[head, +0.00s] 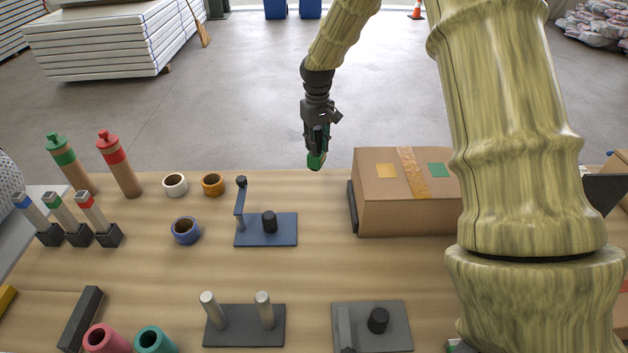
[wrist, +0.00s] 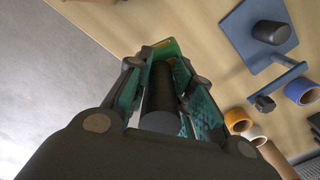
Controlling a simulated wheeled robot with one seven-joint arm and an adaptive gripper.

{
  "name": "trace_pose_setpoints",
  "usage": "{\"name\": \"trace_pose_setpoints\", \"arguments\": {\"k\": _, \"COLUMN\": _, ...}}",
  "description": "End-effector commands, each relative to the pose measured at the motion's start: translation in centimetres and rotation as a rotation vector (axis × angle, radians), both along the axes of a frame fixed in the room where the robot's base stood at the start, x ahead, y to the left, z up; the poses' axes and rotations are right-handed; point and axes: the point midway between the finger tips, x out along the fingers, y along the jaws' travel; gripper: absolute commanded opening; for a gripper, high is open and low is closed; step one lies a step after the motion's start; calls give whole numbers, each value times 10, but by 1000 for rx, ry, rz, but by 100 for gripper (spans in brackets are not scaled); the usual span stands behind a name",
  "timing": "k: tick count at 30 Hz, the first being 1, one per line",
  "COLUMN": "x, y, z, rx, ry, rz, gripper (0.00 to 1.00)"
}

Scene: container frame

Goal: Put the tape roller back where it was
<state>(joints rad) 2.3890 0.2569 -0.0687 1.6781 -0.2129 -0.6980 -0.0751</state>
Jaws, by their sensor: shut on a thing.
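My gripper (head: 317,132) hangs just past the far edge of the table, left of the cardboard box. In the wrist view my gripper (wrist: 160,75) is shut around a black cylindrical handle. The held thing, seemingly the tape roller (wrist: 160,92), has a green frame with a little orange at its far end. In the head view only a green part of the tape roller (head: 316,160) shows below the fingers. It looks held in the air, clear of the table. The rest of it is hidden by the fingers.
A blue stand (head: 281,232) with a post and black peg is on the table, near white, orange and blue tape rings (head: 185,231). The cardboard box (head: 376,205) stands right. A two-post stand (head: 244,335) and grey stand (head: 393,310) are in front. Bare table lies between.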

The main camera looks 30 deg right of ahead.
Motion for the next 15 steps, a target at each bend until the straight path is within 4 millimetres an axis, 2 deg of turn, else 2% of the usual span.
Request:
{"name": "trace_pose_setpoints", "arguments": {"k": 9, "x": -1, "y": 0, "z": -39, "rx": 0, "ry": 2, "rz": -1, "gripper": 0}}
{"name": "trace_pose_setpoints", "arguments": {"k": 15, "x": 0, "y": -1, "z": -47, "rx": 0, "ry": 0, "rz": -2, "gripper": 0}}
